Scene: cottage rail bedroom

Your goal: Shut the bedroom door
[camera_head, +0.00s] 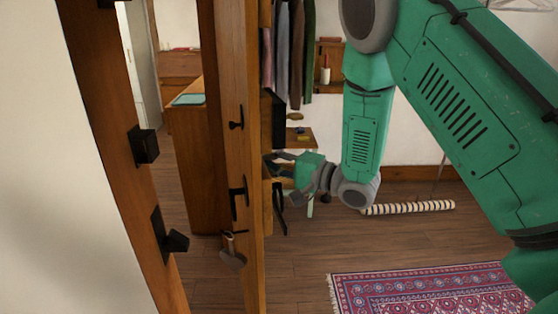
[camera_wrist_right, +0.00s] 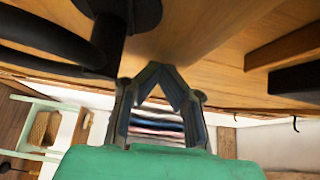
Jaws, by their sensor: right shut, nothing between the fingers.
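The wooden bedroom door (camera_head: 252,270) stands open, seen nearly edge-on, with a gap between it and the door frame (camera_head: 105,125). Black latch hardware and a black handle (camera_head: 238,196) are on the door. My right gripper (camera_head: 274,168) is at the door's right-hand face, near the handle height; its tips are partly hidden in the head view. In the right wrist view, the right gripper (camera_wrist_right: 160,72) is shut and empty, its fingertips close to the wooden door face (camera_wrist_right: 190,35). I cannot tell if they touch. A black door fitting (camera_wrist_right: 135,12) is beside them. My left gripper is out of view.
Black catches (camera_head: 145,145) stick out from the frame. Through the gap is a wooden cabinet (camera_head: 195,150). Right of the door are hanging clothes (camera_head: 297,50), a striped roll (camera_head: 410,208) and a patterned rug (camera_head: 430,290) on a wooden floor with bare room.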

